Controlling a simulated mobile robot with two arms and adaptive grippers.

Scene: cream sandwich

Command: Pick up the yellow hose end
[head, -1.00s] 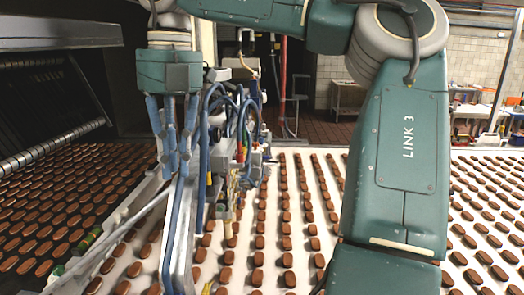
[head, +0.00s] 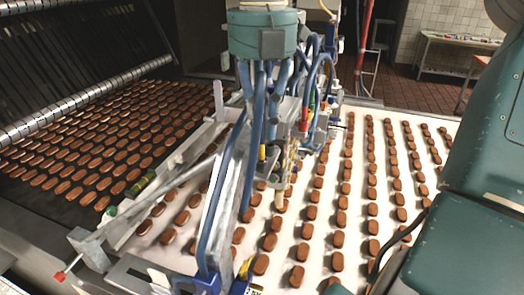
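A small yellow piece (head: 245,268) shows low in the head view, beside a blue fitting at the foot of the hose-covered depositing machine (head: 302,120). Another small yellow part (head: 262,152) sits higher on the machine. I cannot tell which of them is the yellow hose end. My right gripper (head: 264,98) hangs from its teal wrist at top centre, with its blue fingers pointing down in front of the machine. The fingers look apart, and a blue hose or bar runs down in line with them. I see no yellow piece between them. My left gripper is out of view.
A white belt (head: 330,205) carries rows of brown biscuits below the machine. A dark belt (head: 75,185) with more biscuits lies at left, beside metal rollers (head: 75,100). A grey rail (head: 160,185) crosses between them. My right arm fills the right side.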

